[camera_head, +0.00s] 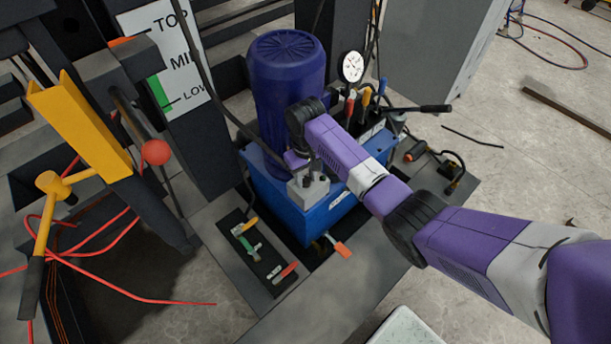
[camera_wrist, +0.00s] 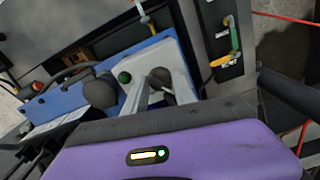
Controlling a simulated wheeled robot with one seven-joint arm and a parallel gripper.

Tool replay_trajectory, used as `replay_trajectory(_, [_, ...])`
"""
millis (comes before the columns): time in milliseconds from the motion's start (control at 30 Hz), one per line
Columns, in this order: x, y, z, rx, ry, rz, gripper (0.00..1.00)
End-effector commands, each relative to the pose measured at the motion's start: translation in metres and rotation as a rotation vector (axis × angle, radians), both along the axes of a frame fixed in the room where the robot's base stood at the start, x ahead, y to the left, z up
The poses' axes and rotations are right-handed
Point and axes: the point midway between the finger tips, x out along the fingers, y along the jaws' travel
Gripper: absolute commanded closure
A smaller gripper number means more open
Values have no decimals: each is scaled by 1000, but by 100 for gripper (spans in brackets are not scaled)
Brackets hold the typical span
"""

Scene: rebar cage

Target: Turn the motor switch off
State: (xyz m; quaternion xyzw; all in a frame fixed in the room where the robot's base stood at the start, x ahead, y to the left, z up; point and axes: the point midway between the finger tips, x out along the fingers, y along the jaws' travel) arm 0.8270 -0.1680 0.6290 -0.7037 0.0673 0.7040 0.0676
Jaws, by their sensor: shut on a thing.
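The motor switch is a small light-grey box (camera_head: 309,194) on the front of the blue pump unit (camera_head: 325,218), below the dark blue motor. In the wrist view the grey switch box (camera_wrist: 140,63) shows a green button (camera_wrist: 125,77) and a dark round knob (camera_wrist: 160,76). My gripper (camera_head: 305,178) points down at the box from above. In the wrist view my gripper's two grey fingers (camera_wrist: 162,85) sit on either side of the dark knob and are shut on it. The fingers partly hide the knob, so its turn position cannot be told.
The dark blue motor (camera_head: 286,85) stands right behind the switch. A gauge (camera_head: 351,66) and colored levers rise at the right. A panel with small colored handles (camera_head: 256,255) lies at front left. A yellow bracket (camera_head: 80,125) and red cables are farther left.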

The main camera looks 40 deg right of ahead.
Motion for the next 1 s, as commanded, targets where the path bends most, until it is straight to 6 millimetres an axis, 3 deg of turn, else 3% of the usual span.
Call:
replay_trajectory(300, [0,0,1,0,0,193,100])
replay_trajectory(600, [1,0,0,-1,-1,205,100])
replay_trajectory(633, [1,0,0,-1,-1,205,66])
replay_trajectory(733, [1,0,0,-1,-1,204,46])
replay_trajectory(1000, [0,0,0,-1,-1,203,46])
